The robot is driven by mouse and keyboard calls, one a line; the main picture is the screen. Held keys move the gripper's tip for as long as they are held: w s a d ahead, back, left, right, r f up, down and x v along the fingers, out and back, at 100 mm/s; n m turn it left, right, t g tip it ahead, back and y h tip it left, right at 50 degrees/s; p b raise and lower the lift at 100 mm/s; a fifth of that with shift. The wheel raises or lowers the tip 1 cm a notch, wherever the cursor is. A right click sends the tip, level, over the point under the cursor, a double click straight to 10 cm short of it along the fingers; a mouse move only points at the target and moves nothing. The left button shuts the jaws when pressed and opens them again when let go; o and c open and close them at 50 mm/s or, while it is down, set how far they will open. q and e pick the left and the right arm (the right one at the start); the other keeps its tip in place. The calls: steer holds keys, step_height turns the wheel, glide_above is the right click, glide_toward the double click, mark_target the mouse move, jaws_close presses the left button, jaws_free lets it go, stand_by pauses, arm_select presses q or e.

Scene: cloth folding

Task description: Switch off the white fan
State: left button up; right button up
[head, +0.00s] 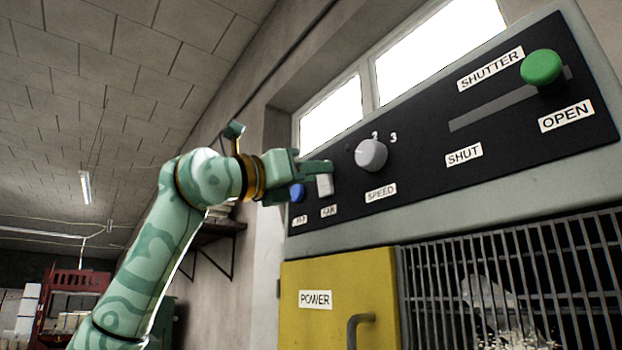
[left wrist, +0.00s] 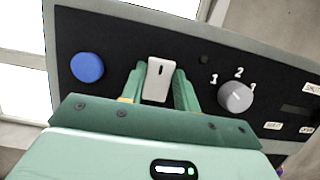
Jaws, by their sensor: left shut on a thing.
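The white fan switch (head: 324,187) is a small upright rocker above a label that seems to read FAN, on the black control panel (head: 430,155). My left gripper (head: 318,171) is at the switch, and its fingers partly cover it in the head view. In the left wrist view the white switch (left wrist: 160,80) stands between the two green fingers of my left gripper (left wrist: 158,88), which are shut on it. A short dark mark shows on its upper face. My right gripper is in neither view.
A blue button (head: 297,192) is close left of the switch. A grey speed knob (head: 371,154) is to its right. A green shutter knob (head: 541,67) is at the OPEN end of its slot. Below are a yellow power door (head: 335,275) and a metal grille (head: 515,270).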

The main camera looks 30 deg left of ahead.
arm_select(q)
steer(key=o, duration=1)
steer(key=b+v, duration=0.4)
steer(key=v, duration=1.2)
steer(key=shift+s+b, duration=0.2)
steer(key=shift+b, duration=0.15)
steer(key=shift+f, duration=0.1)
